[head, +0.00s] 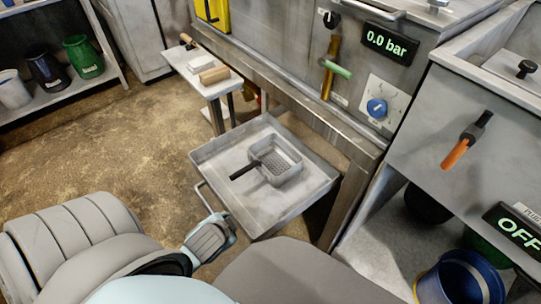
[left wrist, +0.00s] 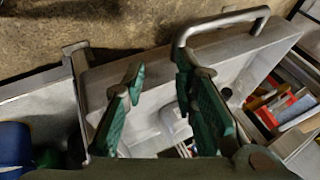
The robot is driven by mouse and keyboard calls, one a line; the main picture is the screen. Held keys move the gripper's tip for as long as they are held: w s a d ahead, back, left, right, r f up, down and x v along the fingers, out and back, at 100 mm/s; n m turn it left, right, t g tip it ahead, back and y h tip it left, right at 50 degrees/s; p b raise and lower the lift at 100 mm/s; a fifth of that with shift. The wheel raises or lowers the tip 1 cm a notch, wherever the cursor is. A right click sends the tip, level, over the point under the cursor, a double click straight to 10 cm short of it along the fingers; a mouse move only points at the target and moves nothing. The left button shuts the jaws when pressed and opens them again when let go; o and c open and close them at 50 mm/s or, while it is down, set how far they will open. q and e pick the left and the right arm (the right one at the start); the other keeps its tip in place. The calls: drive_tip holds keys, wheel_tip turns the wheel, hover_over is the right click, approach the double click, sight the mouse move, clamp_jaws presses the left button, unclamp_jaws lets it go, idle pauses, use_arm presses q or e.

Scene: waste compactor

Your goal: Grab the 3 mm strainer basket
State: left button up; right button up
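The strainer basket (head: 281,168) is a square grey mesh basket with a dark handle (head: 246,170) pointing left. It sits inside a pulled-out metal drawer tray (head: 215,160) in the middle of the head view. No mesh size can be read on it. My left gripper (left wrist: 160,66) is open, its two green fingers spread over the drawer (left wrist: 262,57) in the left wrist view, with nothing between the fingertips. In the head view a grey and pale-blue part of my left arm is at the drawer's near left corner, apart from the basket. My right gripper is not in view.
The drawer has a bar handle (head: 203,197) on its near left side; it also shows in the left wrist view (left wrist: 220,22). A small side table (head: 207,87) with tools stands behind. The steel bench (head: 300,120) borders the drawer's right. A blue bucket (head: 460,280) is at lower right.

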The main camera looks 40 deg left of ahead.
use_arm(q)
drive_tip(key=w+a+r+m+t, duration=0.6)
drive_tip(key=w+r+m+t, duration=0.4)
drive_tip(key=m, duration=0.7)
drive_tip(key=m+g+h, duration=0.3)
drive_tip(key=m+h, duration=0.4)
drive_tip(key=m, duration=1.1)
approach(284, 174)
drive_tip(key=shift+h, duration=0.3)
drive_tip(key=b+x, duration=0.1)
drive_tip(key=x, duration=0.2)
drive_tip(key=b+x, duration=0.1)
drive_tip(key=x, duration=0.2)
drive_tip(key=b+x, duration=0.1)
drive_tip(key=x, duration=0.2)
drive_tip(key=shift+w+a+f, duration=0.1)
drive_tip(key=shift+a+f, duration=0.05)
drive_tip(key=shift+a, duration=0.1)
drive_tip(key=shift+w+d+f, duration=0.1)
drive_tip(key=shift+w, duration=0.15)
drive_tip(key=shift+s, duration=0.1)
clamp_jaws()
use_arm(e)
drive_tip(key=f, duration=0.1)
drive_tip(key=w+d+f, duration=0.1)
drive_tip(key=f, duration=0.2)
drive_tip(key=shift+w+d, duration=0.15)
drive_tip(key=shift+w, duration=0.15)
